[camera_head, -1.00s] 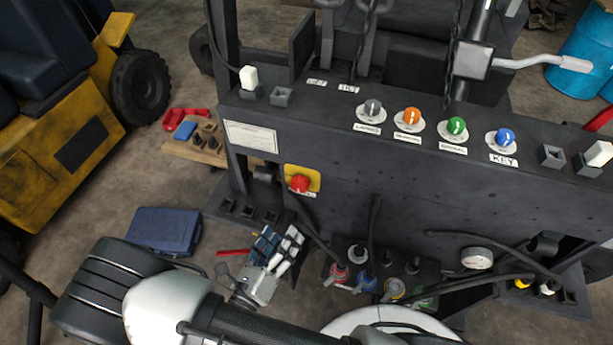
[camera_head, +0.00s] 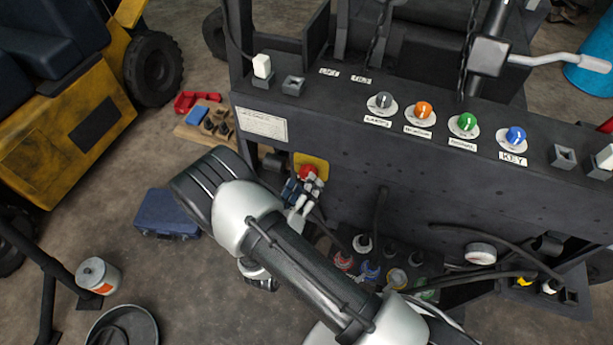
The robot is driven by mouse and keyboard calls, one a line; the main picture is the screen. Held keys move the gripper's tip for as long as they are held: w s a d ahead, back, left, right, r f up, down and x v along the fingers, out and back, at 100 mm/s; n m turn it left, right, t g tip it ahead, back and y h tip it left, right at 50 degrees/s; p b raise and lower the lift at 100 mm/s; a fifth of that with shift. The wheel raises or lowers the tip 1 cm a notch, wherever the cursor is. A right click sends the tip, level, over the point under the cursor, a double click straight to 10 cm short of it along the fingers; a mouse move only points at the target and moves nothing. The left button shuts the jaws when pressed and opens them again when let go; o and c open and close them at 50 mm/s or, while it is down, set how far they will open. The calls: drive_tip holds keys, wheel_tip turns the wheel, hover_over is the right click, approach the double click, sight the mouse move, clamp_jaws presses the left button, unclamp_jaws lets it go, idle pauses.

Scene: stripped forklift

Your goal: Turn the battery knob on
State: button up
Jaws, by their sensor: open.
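A red knob (camera_head: 308,172) sits on a yellow plate (camera_head: 318,160) on the front face of the dark forklift panel (camera_head: 350,148), left of its middle. My gripper (camera_head: 305,186) is open in front of the red knob and covers its lower part. I cannot tell whether the fingers touch the knob. On the panel's top are a grey knob (camera_head: 383,101), an orange knob (camera_head: 423,110), a green knob (camera_head: 466,122) and a blue knob (camera_head: 515,135) labelled KEY. The other labels are too small to read surely.
Bottles with coloured caps (camera_head: 370,270), hoses and a gauge (camera_head: 480,253) sit below the panel. A blue case (camera_head: 167,213), a can (camera_head: 97,275) and a dark bucket (camera_head: 122,325) stand on the floor at left. Another yellow forklift (camera_head: 60,140) stands at far left.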

drive_tip(key=shift+x, duration=1.6)
drive_tip(key=c, duration=1.1)
